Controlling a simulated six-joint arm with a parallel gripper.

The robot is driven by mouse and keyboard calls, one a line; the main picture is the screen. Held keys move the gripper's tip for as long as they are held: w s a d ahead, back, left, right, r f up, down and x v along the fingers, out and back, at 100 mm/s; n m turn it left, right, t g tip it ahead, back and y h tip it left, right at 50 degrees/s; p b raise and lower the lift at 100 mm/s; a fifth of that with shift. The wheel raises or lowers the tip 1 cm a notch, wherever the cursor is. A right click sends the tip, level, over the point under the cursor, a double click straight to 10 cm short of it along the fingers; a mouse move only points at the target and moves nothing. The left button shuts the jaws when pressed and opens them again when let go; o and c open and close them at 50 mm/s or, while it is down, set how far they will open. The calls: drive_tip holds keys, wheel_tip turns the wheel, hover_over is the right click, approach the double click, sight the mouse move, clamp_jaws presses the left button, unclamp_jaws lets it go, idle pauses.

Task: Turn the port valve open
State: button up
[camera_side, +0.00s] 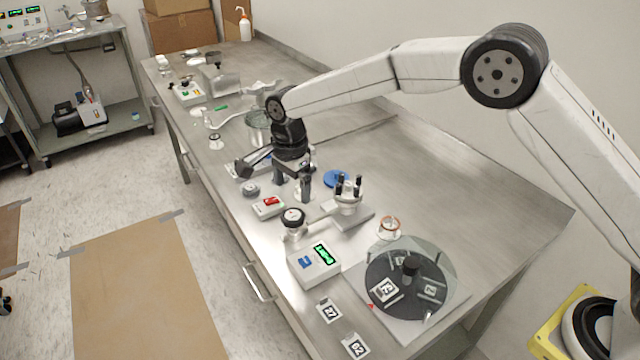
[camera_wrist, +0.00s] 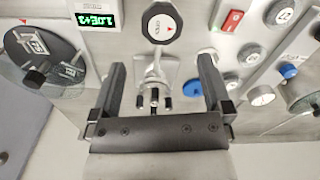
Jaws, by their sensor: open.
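The valve knob, a black faceted knob with a round white dial face, shows in the side view (camera_side: 293,216) at the front middle of the bench. It also shows in the wrist view (camera_wrist: 161,22) at the top centre, with lettering and a red mark on its face. My gripper (camera_side: 275,184) is above the bench, behind and left of the knob in the side view. In the wrist view my gripper (camera_wrist: 162,62) is open and empty, its two fingers apart, with the knob beyond the tips.
A white gauge box with a green display (camera_side: 314,262) stands right of the knob. A white box with a red switch (camera_side: 269,206) stands to its left. A dark round plate under glass (camera_side: 408,281) is at the near right. A blue disc (camera_side: 337,179) lies behind. The bench's back right is clear.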

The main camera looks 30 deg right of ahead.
sight(291, 216)
drive_tip(key=shift+w+a, duration=0.1)
drive_tip(key=shift+a, duration=0.15)
drive_tip(key=shift+f, duration=0.15)
drive_tip(key=shift+f, duration=3.8)
drive_tip(key=shift+c, duration=0.2)
drive_tip(key=c, duration=1.1)
